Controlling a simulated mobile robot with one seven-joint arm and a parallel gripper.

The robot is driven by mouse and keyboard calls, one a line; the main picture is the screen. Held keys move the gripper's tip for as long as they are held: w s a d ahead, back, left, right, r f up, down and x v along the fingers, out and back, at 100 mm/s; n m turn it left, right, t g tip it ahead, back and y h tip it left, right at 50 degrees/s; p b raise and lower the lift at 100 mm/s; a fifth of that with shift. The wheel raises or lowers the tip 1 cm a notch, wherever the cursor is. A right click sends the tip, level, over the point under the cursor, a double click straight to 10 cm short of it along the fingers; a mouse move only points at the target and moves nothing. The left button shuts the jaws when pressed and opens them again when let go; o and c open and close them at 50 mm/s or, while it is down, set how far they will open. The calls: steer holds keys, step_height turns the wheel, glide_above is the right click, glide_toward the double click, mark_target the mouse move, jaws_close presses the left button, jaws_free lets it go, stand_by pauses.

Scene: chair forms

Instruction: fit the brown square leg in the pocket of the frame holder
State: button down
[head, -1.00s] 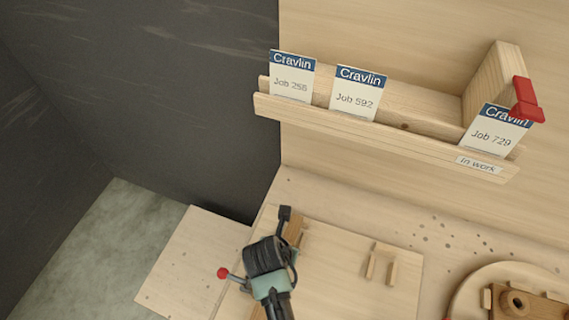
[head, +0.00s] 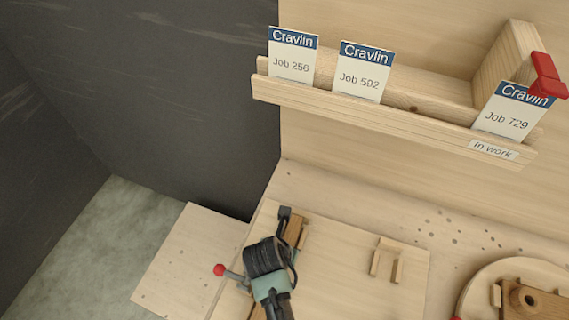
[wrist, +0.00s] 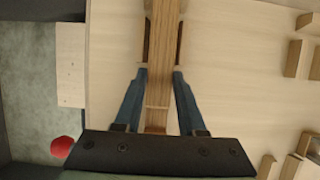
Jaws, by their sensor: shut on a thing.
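The brown square leg shows in the wrist view (wrist: 164,55) as a long wooden bar between my gripper's blue fingers (wrist: 161,78). My gripper is shut on it. In the head view the leg's brown end (head: 296,231) shows beside my dark gripper (head: 284,218), over the light board; I cannot tell whether the leg touches the board. A brown wooden part with a round hole (head: 530,300) sits on a round plate at the right edge. It may belong to the frame holder, but I cannot make out the pocket.
Two upright wooden pieces (head: 385,260) stand on the light board (head: 345,275), right of my gripper. A wall rack (head: 400,122) holds job cards above. A red knob (head: 219,270) is left of my gripper. The board between gripper and upright pieces is clear.

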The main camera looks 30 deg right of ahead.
steer(key=shift+f, duration=0.4)
stand_by(0.5)
steer(key=shift+c, duration=2.1)
jaws_free()
steer(key=v, duration=1.3)
steer(key=shift+b, duration=0.4)
